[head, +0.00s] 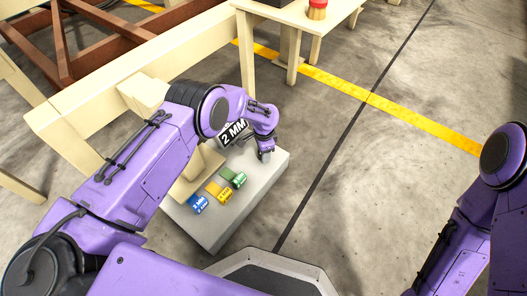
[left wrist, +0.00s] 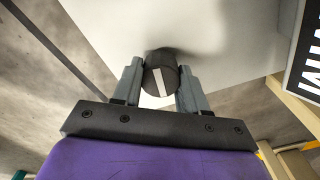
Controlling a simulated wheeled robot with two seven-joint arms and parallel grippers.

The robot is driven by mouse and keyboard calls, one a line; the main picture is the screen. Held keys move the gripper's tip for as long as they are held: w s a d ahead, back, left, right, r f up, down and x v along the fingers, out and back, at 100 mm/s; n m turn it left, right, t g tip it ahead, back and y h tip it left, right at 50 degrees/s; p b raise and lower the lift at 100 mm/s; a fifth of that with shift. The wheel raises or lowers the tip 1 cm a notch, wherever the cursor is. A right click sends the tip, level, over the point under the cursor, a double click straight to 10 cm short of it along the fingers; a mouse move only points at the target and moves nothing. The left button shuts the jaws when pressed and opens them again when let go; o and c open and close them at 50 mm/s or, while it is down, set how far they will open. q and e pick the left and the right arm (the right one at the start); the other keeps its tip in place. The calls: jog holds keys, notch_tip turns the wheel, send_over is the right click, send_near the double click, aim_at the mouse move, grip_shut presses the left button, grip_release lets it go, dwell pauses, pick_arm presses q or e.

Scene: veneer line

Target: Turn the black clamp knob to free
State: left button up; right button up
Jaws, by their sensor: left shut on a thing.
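The black clamp knob (left wrist: 161,77) is a dark round knob with a white stripe on its face, seen in the left wrist view. The stripe runs close to the finger direction, slightly tilted. My left gripper (left wrist: 160,85) has a grey finger on each side of the knob and is shut on it. In the head view my left gripper (head: 265,154) is at the right part of the grey block's top, and the knob is hidden there. My right arm shows at the right edge; its gripper is out of view.
A black "2 MM" sign (head: 233,133) stands beside my left gripper. Blue (head: 198,204), yellow (head: 222,194) and green (head: 236,178) labelled pieces sit on the grey block (head: 213,236). A cream table (head: 290,17) stands behind. The floor to the right is clear.

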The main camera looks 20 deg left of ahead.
pick_arm(q)
jog(key=shift+d+n, duration=0.1)
jog(key=shift+n, duration=0.7)
jog(key=shift+w, duration=0.1)
jog(key=o, duration=1)
jog(key=shift+o, duration=0.2)
notch_tip(320, 180, up, 10)
jog(key=p, duration=0.5)
jog(key=shift+r, duration=0.3)
pick_arm(e)
jog(key=w+r+m+t+h, duration=0.2)
jog(key=w+r+m+t, duration=0.2)
jog(key=w, duration=0.2)
jog(key=shift+d+t, duration=0.15)
jog(key=shift+t, duration=0.25)
